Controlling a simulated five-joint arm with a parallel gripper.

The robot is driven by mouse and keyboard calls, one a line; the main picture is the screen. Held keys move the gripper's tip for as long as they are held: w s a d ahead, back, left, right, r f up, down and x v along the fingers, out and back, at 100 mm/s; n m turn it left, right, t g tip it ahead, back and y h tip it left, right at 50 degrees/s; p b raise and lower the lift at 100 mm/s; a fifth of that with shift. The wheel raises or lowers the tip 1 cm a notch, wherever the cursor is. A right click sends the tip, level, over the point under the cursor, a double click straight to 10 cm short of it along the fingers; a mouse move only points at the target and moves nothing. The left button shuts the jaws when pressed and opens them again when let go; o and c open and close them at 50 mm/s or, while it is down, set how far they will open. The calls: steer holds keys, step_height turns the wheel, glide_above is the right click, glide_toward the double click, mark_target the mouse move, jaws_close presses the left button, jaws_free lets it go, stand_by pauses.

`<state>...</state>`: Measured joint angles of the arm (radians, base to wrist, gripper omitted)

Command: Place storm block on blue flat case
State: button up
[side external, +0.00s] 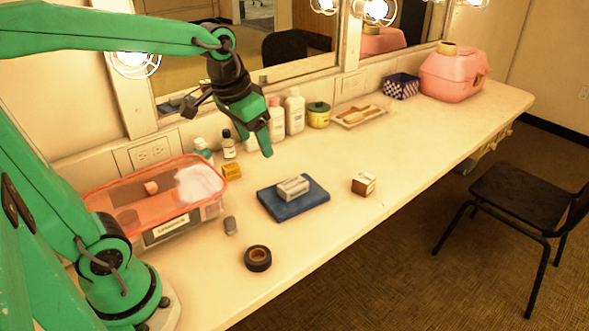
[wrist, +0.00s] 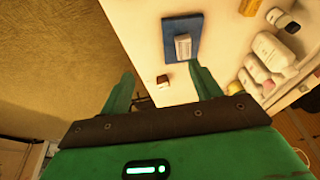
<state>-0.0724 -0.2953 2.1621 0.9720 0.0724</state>
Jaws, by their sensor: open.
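A small pale grey block (side external: 293,187), which I take to be the storm block, lies flat on top of the blue flat case (side external: 313,204). Its markings are too small to read. In the wrist view, the grey block (wrist: 183,47) is on the blue case (wrist: 172,28) too, beyond the fingertips. My gripper (side external: 262,146) is open and empty, in the air above and behind the case, touching neither. The wrist view shows its two green fingers spread apart (wrist: 161,75).
A small brown and white cube (side external: 363,184) stands right of the case. Bottles (side external: 294,113) line the mirror wall.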

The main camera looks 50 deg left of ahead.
steer(key=s+d+f+t, duration=0.1)
steer(key=s+d+t, duration=0.1)
steer(key=s, duration=0.7)
steer(key=shift+s+d, duration=0.15)
steer(key=shift+s, duration=0.25)
